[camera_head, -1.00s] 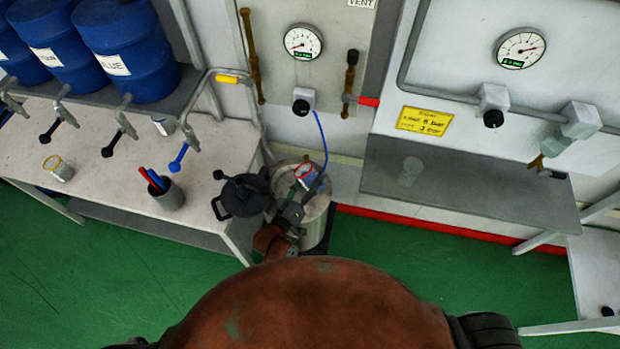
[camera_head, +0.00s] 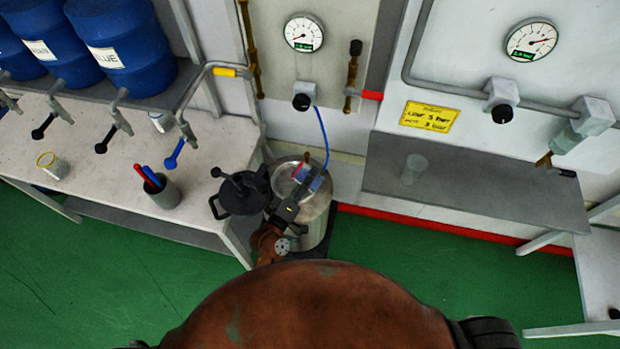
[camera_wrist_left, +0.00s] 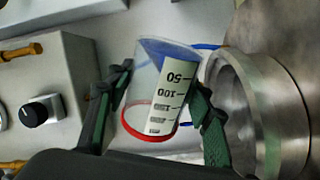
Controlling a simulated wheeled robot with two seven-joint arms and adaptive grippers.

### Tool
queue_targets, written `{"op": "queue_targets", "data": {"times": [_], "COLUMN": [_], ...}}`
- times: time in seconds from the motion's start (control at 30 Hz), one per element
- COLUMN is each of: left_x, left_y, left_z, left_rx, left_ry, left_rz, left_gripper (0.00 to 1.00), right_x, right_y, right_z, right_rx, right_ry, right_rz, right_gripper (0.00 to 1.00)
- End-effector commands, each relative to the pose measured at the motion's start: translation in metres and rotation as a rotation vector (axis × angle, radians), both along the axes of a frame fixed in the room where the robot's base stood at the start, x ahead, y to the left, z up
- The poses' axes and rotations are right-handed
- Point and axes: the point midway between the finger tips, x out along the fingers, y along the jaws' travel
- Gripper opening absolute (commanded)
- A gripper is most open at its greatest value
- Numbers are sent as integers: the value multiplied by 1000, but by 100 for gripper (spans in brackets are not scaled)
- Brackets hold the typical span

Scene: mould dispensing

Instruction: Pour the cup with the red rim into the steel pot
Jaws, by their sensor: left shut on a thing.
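The clear cup with the red rim (camera_head: 314,183) is tilted above the steel pot (camera_head: 318,228) in the head view. My left gripper (camera_head: 300,190) is shut on it. In the left wrist view the cup (camera_wrist_left: 158,95) sits between the two green-padded fingers, with its red rim toward the camera, a printed scale on its side and blue contents toward its far end. The steel pot (camera_wrist_left: 255,110) stands just right of it in that view, with its round opening showing. No stream from the cup can be made out. My right gripper is not in view.
A black lid-like pot (camera_head: 240,193) sits at the bench's right end, beside the steel pot. A clear cup (camera_head: 413,168) stands on the grey shelf (camera_head: 470,190) at right.

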Motion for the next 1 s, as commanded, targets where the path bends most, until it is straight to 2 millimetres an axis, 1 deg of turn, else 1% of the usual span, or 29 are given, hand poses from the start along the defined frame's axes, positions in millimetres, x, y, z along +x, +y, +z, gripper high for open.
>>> {"op": "queue_targets", "data": {"times": [0.1,0.47,0.7,1.0], "left_x": [1,3,4,6], "left_y": [0,3,6,9], "left_z": [4,7,12,18], "left_rx": [-41,-188,-265,-363], "left_ry": [28,131,187,256], "left_rz": [-1,-1,0,-1], "left_gripper": [19,18,18,18], "right_x": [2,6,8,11], "right_y": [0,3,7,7], "right_z": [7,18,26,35], "right_rx": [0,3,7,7], "right_ry": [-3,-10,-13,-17], "right_rz": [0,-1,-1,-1], "right_gripper": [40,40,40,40]}}
